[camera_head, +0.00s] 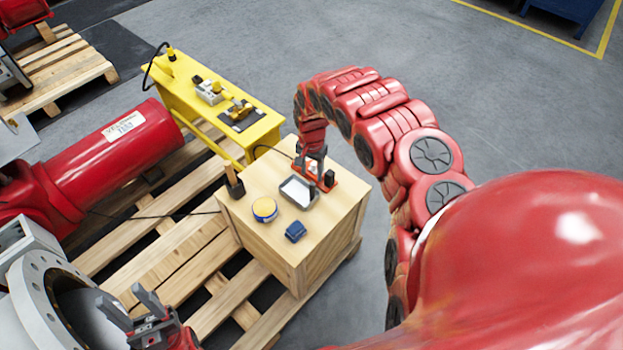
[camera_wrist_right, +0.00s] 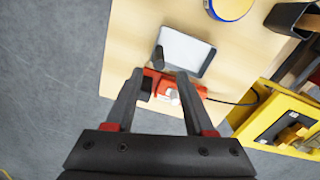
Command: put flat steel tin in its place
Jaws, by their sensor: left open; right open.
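A shallow grey rectangular tin (camera_head: 299,193) with a pale inside lies on top of the wooden crate (camera_head: 283,259). It also shows in the right wrist view (camera_wrist_right: 187,50), just beyond my fingertips. My right gripper (camera_head: 314,163) is open above the back of the crate top, pointing down. In the right wrist view its fingers (camera_wrist_right: 160,74) straddle a red item with a white part (camera_wrist_right: 170,93), beside the tin. I cannot tell if they touch anything. My left gripper (camera_head: 124,302) is open and empty at the lower left, near the grey flanged pipe opening.
A yellow-and-blue round tin (camera_head: 264,209), a blue block (camera_head: 296,231) and a dark upright holder (camera_head: 234,183) stand on the crate. A yellow bench (camera_head: 205,112) with small parts stands behind. A red cylinder (camera_head: 123,143) lies left over the pallet (camera_head: 165,249).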

